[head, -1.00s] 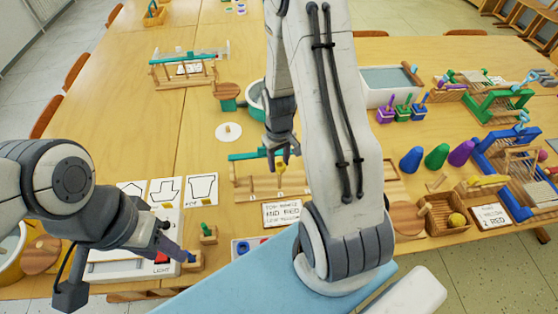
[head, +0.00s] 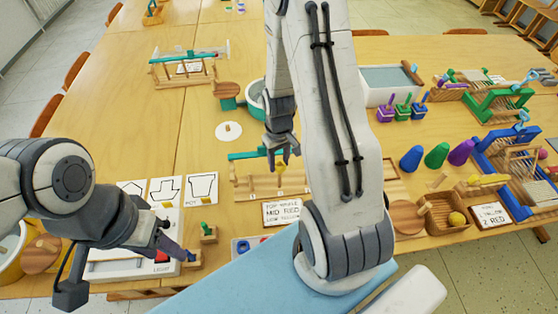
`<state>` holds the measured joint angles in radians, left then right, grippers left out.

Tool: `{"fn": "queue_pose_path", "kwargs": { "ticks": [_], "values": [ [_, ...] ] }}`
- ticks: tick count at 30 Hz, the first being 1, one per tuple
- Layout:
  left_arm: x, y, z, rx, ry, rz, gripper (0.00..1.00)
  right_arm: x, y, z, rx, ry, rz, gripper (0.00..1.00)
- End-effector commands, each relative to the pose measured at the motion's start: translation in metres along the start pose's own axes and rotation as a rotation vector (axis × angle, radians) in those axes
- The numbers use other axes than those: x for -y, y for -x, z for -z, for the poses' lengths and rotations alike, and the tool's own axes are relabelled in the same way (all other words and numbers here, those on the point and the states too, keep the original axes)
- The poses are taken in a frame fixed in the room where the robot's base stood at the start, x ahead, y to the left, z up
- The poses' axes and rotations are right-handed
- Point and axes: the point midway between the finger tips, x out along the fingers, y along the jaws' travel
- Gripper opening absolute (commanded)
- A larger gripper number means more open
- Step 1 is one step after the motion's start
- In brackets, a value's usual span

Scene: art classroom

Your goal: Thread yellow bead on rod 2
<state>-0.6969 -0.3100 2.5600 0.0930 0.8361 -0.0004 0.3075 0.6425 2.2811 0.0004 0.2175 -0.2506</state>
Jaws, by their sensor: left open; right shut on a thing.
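My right gripper (head: 282,164) is shut on a small yellow bead (head: 281,169), above the wooden rod stand (head: 262,187). The bead is partly hidden by the fingers. The stand is a pale wooden base with small number labels along its front; my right arm covers its right part. I cannot make out rod 2 clearly or tell whether the bead is around it. My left gripper (head: 183,254) is open and empty at the lower left, over the light box edge, well apart from the stand.
A card reading top purple, mid red, low yellow (head: 283,212) lies in front of the stand. A white light box (head: 125,265) sits at the lower left. A teal bowl (head: 256,104) is behind the stand. Several coloured cones (head: 437,156) and a wooden box (head: 447,226) stand to the right.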

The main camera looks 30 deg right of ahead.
Motion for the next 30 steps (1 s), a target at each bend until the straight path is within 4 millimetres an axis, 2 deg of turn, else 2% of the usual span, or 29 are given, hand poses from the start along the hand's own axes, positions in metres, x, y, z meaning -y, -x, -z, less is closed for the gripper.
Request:
{"fn": "queue_pose_path", "kwargs": {
  "ticks": [17,30],
  "values": [
    [0.001,-0.008,0.0,0.0,0.0,0.0,0.5,0.0,-0.012,0.0,0.001,0.0,0.0,0.0],
    [0.001,-0.008,0.0,0.0,0.0,0.0,0.5,0.0,-0.012,0.0,0.0,0.0,0.0,0.0]
  ]
}}
